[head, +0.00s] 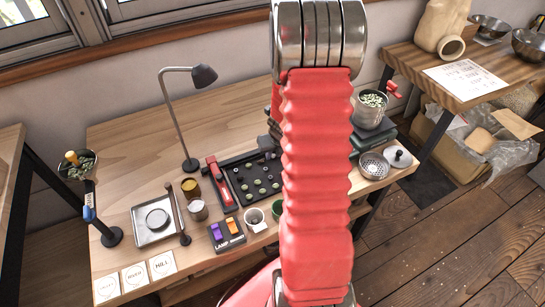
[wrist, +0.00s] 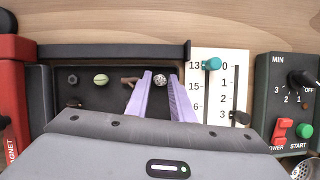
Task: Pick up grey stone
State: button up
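A black tray (wrist: 115,52) lies under my gripper in the wrist view; it also shows in the head view (head: 240,158), partly hidden by my arm. My gripper (wrist: 160,74) has two pale purple fingers, apart over the tray. A small speckled grey-white lump (wrist: 160,80) lies between the fingertips, with no clear contact visible. A small dark grey round lump (wrist: 72,79) lies farther left in the tray. I cannot tell for sure which one is the grey stone. My gripper is hidden in the head view.
A green bean (wrist: 101,79) and a brown twig (wrist: 129,80) lie left of the fingers. A white scale with sliders (wrist: 214,95) and a dark control box (wrist: 290,95) stand right of the tray. A red magnet tool (wrist: 14,90) is at left. A lamp (head: 189,110) stands behind.

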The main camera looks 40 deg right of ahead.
jog(key=shift+c, duration=0.4)
grip_shut()
